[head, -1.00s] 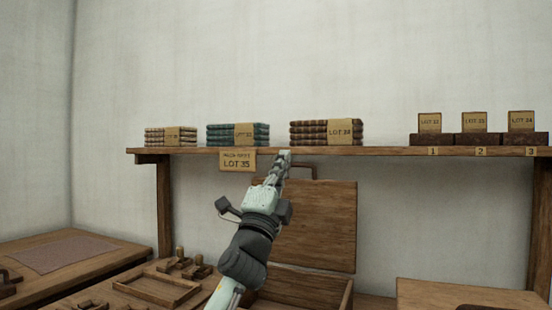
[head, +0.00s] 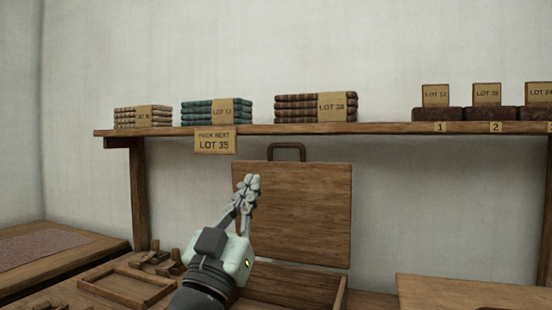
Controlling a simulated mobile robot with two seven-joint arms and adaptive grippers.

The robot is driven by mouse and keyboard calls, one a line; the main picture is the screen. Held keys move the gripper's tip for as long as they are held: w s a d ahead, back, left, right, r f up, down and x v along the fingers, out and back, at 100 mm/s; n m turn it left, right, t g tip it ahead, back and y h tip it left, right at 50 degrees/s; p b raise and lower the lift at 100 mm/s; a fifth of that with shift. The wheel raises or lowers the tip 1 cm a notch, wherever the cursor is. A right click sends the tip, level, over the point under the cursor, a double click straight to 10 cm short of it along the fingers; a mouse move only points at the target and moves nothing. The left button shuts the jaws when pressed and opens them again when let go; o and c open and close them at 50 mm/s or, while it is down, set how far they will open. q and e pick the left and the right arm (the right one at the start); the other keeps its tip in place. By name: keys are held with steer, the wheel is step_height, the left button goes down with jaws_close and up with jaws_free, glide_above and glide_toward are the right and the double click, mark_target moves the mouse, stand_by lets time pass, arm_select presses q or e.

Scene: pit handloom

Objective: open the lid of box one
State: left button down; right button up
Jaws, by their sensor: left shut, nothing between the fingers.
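A wooden box (head: 342,297) stands below the shelf, and its lid (head: 305,212) is raised upright at the back. A handle (head: 286,148) sits on the lid's top edge. I cannot read a number on this box. My left gripper (head: 249,184) is shut and empty, pointing up in front of the lid's left edge and below the handle. It looks apart from the handle; whether it touches the lid I cannot tell. The left arm hides part of the box's left side. My right gripper is not in view.
A wooden shelf (head: 365,128) above holds folded cloth stacks (head: 316,107) and dark blocks (head: 437,114) with lot cards. A sign (head: 215,140) hangs from its edge. An empty wooden tray (head: 127,287) lies at lower left. A plain wooden surface (head: 470,291) is at right.

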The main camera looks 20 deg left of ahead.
arm_select(q)
steer(key=shift+n, duration=0.3)
steer(key=p+x, duration=0.1)
steer(key=x, duration=0.3)
steer(key=f+p+x, duration=0.1)
steer(key=x, duration=0.3)
steer(key=w+p+x, duration=0.1)
steer(key=x, duration=0.3)
steer(key=shift+f, duration=0.3)
steer(key=shift+w+f, duration=0.1)
steer(key=shift+w, duration=0.5)
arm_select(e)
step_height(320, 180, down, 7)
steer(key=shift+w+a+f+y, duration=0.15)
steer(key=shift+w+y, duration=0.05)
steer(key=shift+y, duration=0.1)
arm_select(q)
steer(key=w+b, duration=0.4)
steer(key=w, duration=0.4)
steer(key=shift+r, duration=0.3)
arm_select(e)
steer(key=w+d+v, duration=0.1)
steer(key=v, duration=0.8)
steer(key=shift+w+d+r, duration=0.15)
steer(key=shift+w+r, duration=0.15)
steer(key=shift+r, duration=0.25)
